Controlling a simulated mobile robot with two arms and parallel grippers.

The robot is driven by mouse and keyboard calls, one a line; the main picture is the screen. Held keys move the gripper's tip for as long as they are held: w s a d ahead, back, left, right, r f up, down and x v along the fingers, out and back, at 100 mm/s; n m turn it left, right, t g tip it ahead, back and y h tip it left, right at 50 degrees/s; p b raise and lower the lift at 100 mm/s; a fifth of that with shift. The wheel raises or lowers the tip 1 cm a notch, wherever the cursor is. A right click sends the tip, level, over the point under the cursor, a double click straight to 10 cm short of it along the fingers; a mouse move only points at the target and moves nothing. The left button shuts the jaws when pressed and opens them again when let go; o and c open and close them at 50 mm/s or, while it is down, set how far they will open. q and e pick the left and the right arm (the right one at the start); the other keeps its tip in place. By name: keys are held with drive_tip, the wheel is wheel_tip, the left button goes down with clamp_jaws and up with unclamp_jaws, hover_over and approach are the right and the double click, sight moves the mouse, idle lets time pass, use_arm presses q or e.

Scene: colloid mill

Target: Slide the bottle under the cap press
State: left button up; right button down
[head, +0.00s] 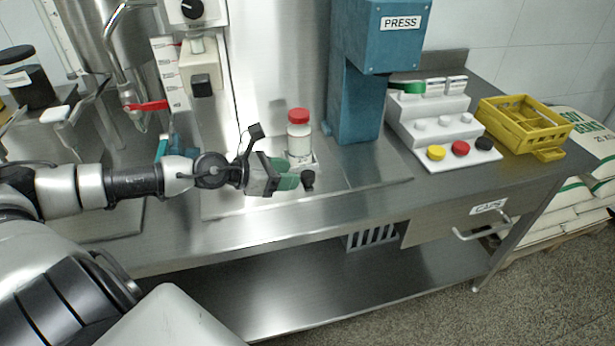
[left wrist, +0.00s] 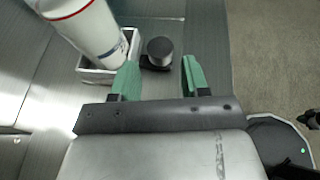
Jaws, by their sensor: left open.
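The white bottle (head: 299,145) with a red cap stands upright left of the blue cap press (head: 356,100). Its base is in a small pale holder (head: 312,166), which also shows in the left wrist view (left wrist: 98,74) beside the bottle (left wrist: 92,28). A black round knob (head: 308,179) is at the holder's front side. My left gripper (head: 292,176), with green fingertips, is open and low by the holder. In the left wrist view the knob (left wrist: 160,49) lies ahead of the gap between the open fingers (left wrist: 160,75), not clasped. My right gripper is not in view.
A white stepped rack (head: 430,115) with coloured caps stands right of the press, and a yellow crate (head: 525,125) beyond it. A dispenser (head: 201,70) stands behind my left arm. The steel bench front (head: 330,210) is clear.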

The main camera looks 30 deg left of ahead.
sight(305, 175)
use_arm(q)
drive_tip(key=shift+w+d, duration=0.15)
drive_tip(key=shift+w, duration=0.15)
drive_tip(key=p+x, duration=0.2)
drive_tip(key=x, duration=0.2)
drive_tip(key=shift+w+d+f, duration=0.1)
drive_tip(key=shift+w, duration=0.05)
drive_tip(key=shift+w+d+f+p, duration=0.2)
drive_tip(key=shift+w+f+p, duration=0.05)
drive_tip(key=shift+p, duration=0.05)
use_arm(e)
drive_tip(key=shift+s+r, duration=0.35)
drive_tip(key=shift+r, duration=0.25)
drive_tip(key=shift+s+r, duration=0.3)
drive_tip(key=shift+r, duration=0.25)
use_arm(q)
clamp_jaws()
